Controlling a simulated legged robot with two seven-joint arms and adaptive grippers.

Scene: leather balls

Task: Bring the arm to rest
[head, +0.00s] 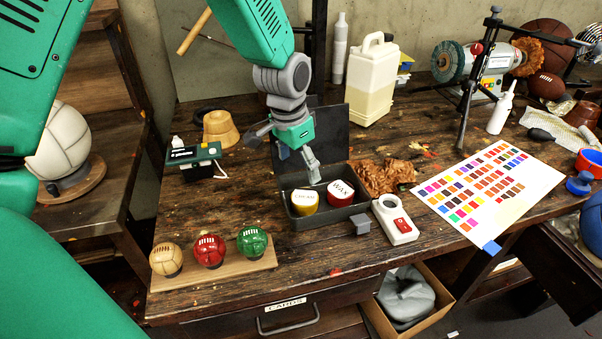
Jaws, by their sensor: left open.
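My left gripper (290,162) hangs from the green and grey arm over the middle of the bench. Its fingers are spread and hold nothing. One finger points down just above a dark tray (337,213), and the other juts to the left. A tan ball (166,259), a red ball (209,251) and a green ball (252,241) sit in a row on a wooden board (215,270) at the front left. My right gripper is not in view.
A jug (369,85) stands at the back. A white device with a red switch (394,220) and a colour chart (487,193) lie right of the tray. A polishing machine (490,60) stands at the back right. Bare bench shows left of the tray.

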